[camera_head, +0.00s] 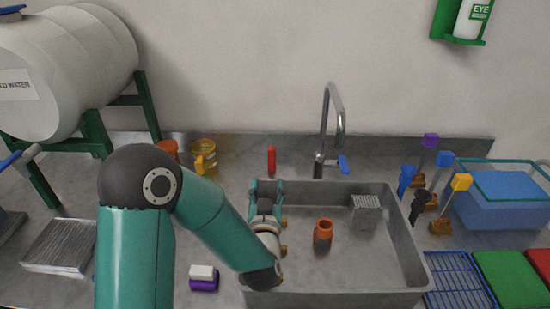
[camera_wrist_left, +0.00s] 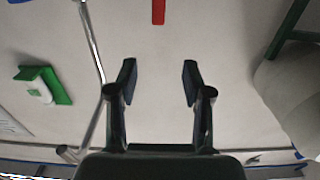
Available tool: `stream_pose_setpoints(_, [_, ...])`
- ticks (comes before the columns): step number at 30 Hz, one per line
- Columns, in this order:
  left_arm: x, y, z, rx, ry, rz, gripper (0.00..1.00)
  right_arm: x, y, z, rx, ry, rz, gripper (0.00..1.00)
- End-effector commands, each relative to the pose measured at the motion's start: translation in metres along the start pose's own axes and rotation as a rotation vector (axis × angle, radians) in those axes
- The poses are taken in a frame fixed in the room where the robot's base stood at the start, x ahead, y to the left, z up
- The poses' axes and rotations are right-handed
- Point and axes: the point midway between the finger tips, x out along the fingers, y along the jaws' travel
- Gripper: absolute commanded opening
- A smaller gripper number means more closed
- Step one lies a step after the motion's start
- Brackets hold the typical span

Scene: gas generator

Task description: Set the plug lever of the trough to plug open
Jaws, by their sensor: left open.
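The trough (camera_head: 408,240) is a grey metal sink set in the counter. A red upright lever (camera_head: 271,160) stands behind its back left rim; I take it to be the plug lever. It also shows at the top edge of the left wrist view (camera_wrist_left: 158,11), partly cut off. My left gripper (camera_head: 266,186) is over the trough's left side, in front of the red lever and apart from it. In the left wrist view its two fingers (camera_wrist_left: 157,83) are spread with nothing between them. The plug itself cannot be made out. My right gripper is not in view.
A tap (camera_head: 330,125) with a blue handle (camera_head: 343,164) stands right of the lever. An orange cup (camera_head: 323,235) and a grey perforated block (camera_head: 366,212) are in the trough. A yellow mug (camera_head: 205,157) is left of the lever. Brushes and a blue bin (camera_head: 500,205) are right.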

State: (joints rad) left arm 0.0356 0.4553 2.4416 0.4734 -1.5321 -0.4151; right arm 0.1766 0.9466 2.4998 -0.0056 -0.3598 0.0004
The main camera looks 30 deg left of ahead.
Motion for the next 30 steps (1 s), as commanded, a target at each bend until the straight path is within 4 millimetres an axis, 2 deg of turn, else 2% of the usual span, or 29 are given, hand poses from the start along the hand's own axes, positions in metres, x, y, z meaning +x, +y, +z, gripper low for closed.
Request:
stream_pose_setpoints(1, [0.0,0.001,0.01,0.0,0.0,0.001,0.5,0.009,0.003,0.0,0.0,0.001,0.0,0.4])
stream_pose_setpoints(3, [0.002,0.001,0.012,0.0,0.0,0.001,0.5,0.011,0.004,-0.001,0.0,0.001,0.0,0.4])
stream_pose_setpoints(8, [0.012,0.001,0.01,0.0,-0.001,-0.001,0.5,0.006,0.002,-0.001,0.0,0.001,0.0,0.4])
stream_pose_setpoints(11, [0.026,-0.001,0.009,-0.001,0.0,-0.004,0.5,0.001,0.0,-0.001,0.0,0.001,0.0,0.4])
stream_pose_setpoints(24, [0.119,-0.004,0.008,0.001,0.001,-0.008,0.5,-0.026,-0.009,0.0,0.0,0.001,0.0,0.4])
stream_pose_setpoints(30, [0.15,-0.004,0.01,0.0,-0.001,-0.007,0.5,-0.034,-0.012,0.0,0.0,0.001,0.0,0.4])
